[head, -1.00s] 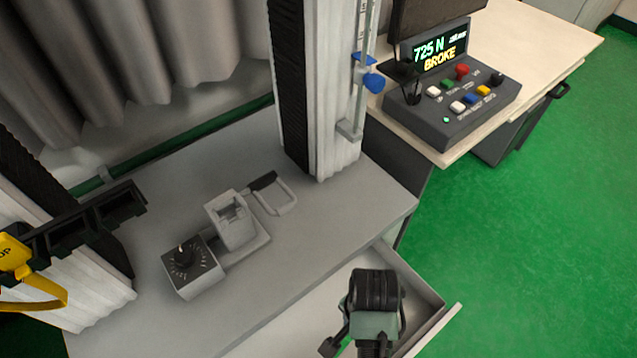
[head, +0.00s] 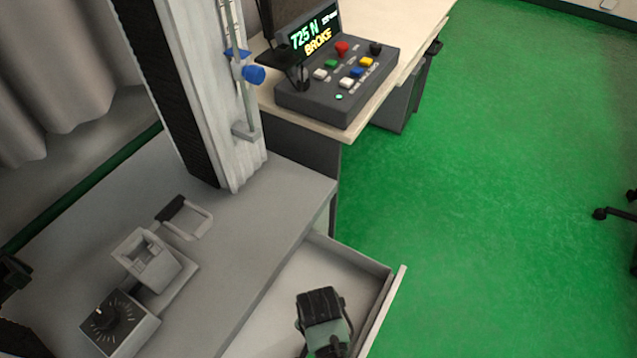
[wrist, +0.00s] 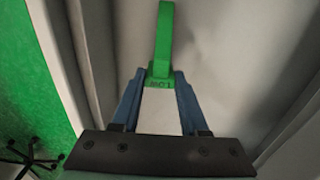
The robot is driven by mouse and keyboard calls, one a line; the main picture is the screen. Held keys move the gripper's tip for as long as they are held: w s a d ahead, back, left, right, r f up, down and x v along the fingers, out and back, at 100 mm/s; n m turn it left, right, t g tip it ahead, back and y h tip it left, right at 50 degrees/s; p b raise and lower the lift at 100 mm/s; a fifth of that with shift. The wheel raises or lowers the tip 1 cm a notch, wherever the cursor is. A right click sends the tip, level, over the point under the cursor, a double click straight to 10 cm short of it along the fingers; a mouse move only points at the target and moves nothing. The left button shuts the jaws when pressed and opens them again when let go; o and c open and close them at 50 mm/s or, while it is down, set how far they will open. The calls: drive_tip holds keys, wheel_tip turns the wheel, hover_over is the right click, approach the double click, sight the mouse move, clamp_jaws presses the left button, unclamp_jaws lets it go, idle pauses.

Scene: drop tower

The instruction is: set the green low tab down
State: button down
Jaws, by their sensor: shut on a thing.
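The green low tab (wrist: 163,40) shows in the wrist view as a narrow green strip, with its label "LOW" upside down at the near end. My gripper (wrist: 160,76) is shut on that near end, with a blue finger on each side. The tab points away from the gripper over a pale, plain surface. I cannot tell whether it touches that surface. In the head view my wrist is at the bottom, over the open drawer, and hides the fingers and the tab.
The open drawer (head: 318,268) looks empty where it shows. Left of it is the grey bench with a dial box (head: 122,318), a grey clamp block (head: 146,255) and a handle (head: 190,217). A control box (head: 338,85) reads "725 N BROKE".

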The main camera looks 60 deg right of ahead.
drive_tip(key=shift+f, duration=0.15)
drive_tip(key=shift+c, duration=2.1)
unclamp_jaws()
wheel_tip(320, 180, up, 12)
drive_tip(key=p, duration=0.3)
drive_tip(key=shift+r+p, duration=0.2)
drive_tip(key=shift+p, duration=0.15)
